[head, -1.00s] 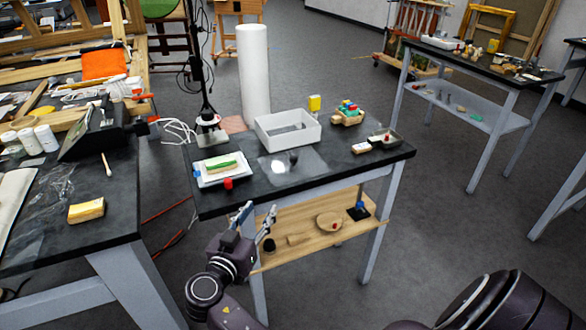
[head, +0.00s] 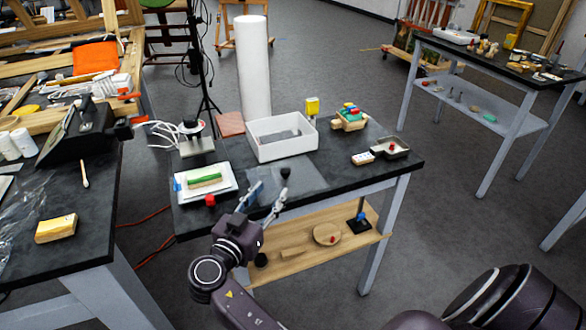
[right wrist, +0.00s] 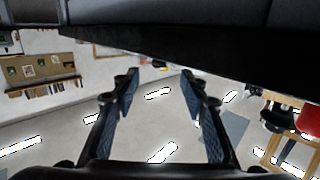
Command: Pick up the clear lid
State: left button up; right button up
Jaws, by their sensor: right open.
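The clear lid (head: 308,177) looks like a flat see-through sheet with a dark knob (head: 285,172), lying on the black tabletop near its front edge. My right gripper (head: 268,190) is open and empty at that front edge, its fingers pointing up and overlapping the lid's near left part in the head view. I cannot tell whether a finger touches the lid. In the right wrist view the two fingers (right wrist: 160,84) stand apart with nothing between them, and the lid cannot be made out. My left gripper is not in view.
A white open bin (head: 283,153) stands behind the lid. A white tray with a green-topped block (head: 205,181) and a red item (head: 210,200) lie to the left. A wooden shelf (head: 290,272) sits below the tabletop.

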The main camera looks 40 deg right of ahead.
aim_at(283, 173)
jog(key=shift+x, duration=1)
jog(key=shift+w+d+r+p, duration=0.1)
jog(key=shift+d+r+p, duration=0.2)
jog(key=p+x, duration=0.1)
jog(key=x, duration=0.1)
jog(key=shift+w+d+r, duration=0.15)
jog(key=shift+d, duration=0.1)
jog(key=x, duration=0.2)
jog(key=shift+w+d, duration=0.15)
jog(key=shift+d, duration=0.1)
jog(key=shift+w+d+f+p, duration=0.2)
jog(key=shift+d+f+p, duration=0.05)
jog(key=shift+d+p, duration=0.05)
jog(key=c, duration=0.7)
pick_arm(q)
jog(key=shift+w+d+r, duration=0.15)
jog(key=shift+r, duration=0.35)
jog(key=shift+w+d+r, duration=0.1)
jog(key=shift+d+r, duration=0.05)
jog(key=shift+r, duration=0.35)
pick_arm(e)
grip_shut()
